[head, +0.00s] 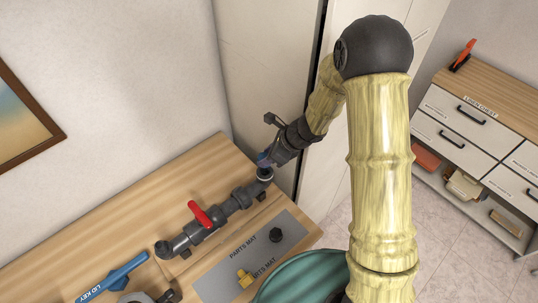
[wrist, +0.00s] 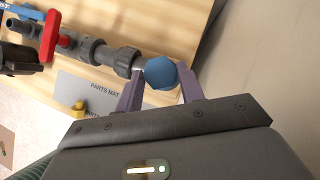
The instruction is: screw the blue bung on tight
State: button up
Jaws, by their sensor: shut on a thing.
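The blue bung (wrist: 160,72) has a faceted head and shows between the two purple fingers of my gripper (wrist: 159,88) in the wrist view. My gripper is shut on it. The bung is at the end of the grey pipe line (wrist: 95,52), at its outlet; how deep its thread sits is hidden. In the head view my gripper (head: 265,160) is at the far right end of the pipe (head: 240,198), and the bung is mostly hidden by the fingers there.
A red valve handle (head: 201,214) stands up from the pipe. The grey parts mat (head: 215,285) holds a yellow part (head: 244,278) and a dark part (head: 276,235). A blue lid key (head: 115,278) lies at the left. A tall pale cabinet (head: 265,60) stands close behind my gripper.

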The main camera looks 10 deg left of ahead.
notch_tip(320, 180, down, 2)
jog(key=shift+w+b, duration=0.1)
jog(key=shift+b, duration=0.55)
jog(key=shift+w, duration=0.1)
jog(key=shift+d, duration=0.15)
jog(key=shift+s+a, duration=0.4)
jog(key=shift+w+d, duration=0.3)
jog(key=shift+f+b, duration=1.8)
jog(key=shift+b, duration=0.3)
dwell(0.5)
